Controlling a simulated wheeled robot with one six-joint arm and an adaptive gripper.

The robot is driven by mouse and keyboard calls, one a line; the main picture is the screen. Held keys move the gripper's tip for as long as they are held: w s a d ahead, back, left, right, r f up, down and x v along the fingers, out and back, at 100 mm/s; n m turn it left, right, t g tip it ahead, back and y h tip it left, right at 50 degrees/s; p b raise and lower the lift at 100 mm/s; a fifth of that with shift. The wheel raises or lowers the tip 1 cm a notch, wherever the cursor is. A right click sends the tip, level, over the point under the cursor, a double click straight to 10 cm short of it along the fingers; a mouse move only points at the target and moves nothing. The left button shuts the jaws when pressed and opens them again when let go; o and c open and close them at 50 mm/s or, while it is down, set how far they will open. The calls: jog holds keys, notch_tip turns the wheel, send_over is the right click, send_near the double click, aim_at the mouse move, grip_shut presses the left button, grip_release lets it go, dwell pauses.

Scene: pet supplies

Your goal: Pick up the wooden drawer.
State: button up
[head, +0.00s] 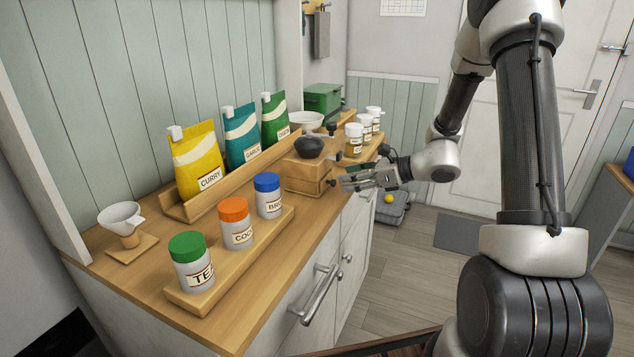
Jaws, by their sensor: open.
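The wooden drawer appears to be the front part of a small wooden box (305,178) on the counter, which has a dark rounded top like a grinder. A small dark knob (331,183) shows at the box's right side. My gripper (343,183) is just right of this box, at the counter's front edge, with its fingers pointing left toward the knob. It is open and seems empty. I cannot tell whether a fingertip touches the knob. The drawer's front face is seen at a steep angle.
Jars with green (192,262), orange (236,224) and blue (268,196) lids stand on a wooden board nearer me. Several pouches (197,160) stand in a rack behind. Small white-lidded jars (354,140) stand beyond the box. Free floor lies right of the counter.

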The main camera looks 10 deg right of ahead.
aim_at(335, 180)
jog(key=x, duration=0.4)
jog(key=shift+w+a, duration=0.2)
jog(key=shift+a, duration=0.05)
grip_shut()
jog(key=shift+r, duration=0.15)
